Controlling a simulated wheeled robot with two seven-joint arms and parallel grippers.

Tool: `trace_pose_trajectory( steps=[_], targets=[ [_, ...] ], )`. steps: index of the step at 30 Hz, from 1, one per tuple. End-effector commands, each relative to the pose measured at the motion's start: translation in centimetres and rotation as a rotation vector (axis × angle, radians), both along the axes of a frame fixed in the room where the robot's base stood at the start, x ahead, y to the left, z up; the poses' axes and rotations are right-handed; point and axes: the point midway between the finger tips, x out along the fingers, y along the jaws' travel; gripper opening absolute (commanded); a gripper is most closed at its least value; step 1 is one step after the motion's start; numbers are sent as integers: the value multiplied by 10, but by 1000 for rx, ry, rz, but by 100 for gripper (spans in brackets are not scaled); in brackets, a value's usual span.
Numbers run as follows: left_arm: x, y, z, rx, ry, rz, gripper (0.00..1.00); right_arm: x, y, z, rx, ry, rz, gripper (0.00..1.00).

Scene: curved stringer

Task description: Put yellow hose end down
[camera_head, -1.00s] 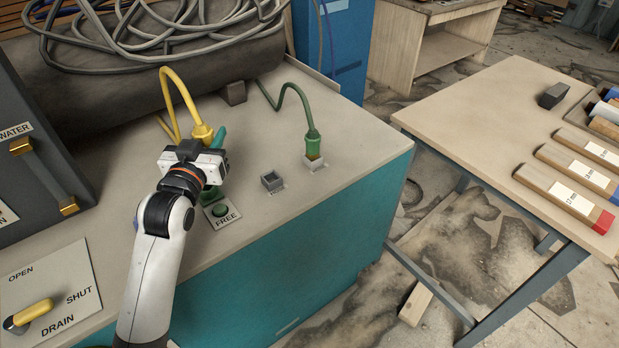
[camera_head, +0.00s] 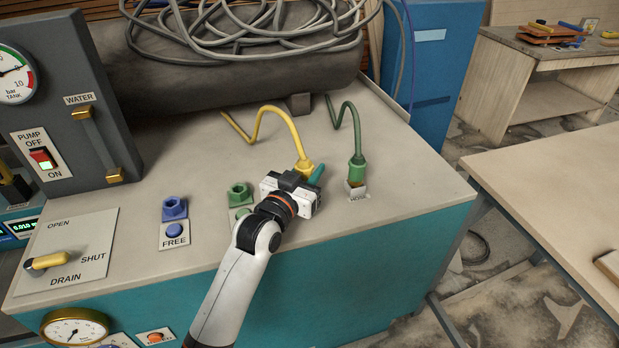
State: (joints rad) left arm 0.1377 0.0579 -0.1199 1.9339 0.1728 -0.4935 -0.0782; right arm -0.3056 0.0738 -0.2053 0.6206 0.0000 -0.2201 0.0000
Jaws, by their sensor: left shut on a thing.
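The yellow hose end (camera_head: 304,167) is at the front of my left gripper (camera_head: 309,179), which is shut on it over the bench top. The yellow hose arches up from it and runs back to the left. A teal piece shows beside the yellow end. The gripper and wrist hide the underside of the hose end, so I cannot tell whether it touches anything below. The small grey socket seen earlier is hidden behind the gripper. A green socket (camera_head: 240,193) stands left of the gripper. My right gripper is not in view.
The green hose end (camera_head: 357,168) stands upright in a holder to the right. A blue socket (camera_head: 174,207) with a FREE button (camera_head: 174,231) is at left. A dark tank with coiled grey hose (camera_head: 250,35) lies behind.

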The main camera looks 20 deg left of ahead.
Motion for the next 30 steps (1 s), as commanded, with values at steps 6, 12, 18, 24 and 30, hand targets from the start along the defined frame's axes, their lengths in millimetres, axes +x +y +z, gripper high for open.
trace_pose_trajectory(
  steps=[6,12,18,24,30],
  targets=[
    [0,0,-18,1,-1,0,3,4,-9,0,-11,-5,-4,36],
    [0,0,-17,1,-2,0,3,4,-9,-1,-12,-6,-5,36],
    [0,0,-20,1,-1,0,42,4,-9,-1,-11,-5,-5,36],
    [0,0,-20,1,-1,0,51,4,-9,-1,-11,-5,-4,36],
    [0,0,-16,0,-2,0,51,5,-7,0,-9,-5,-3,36]
  ],
)
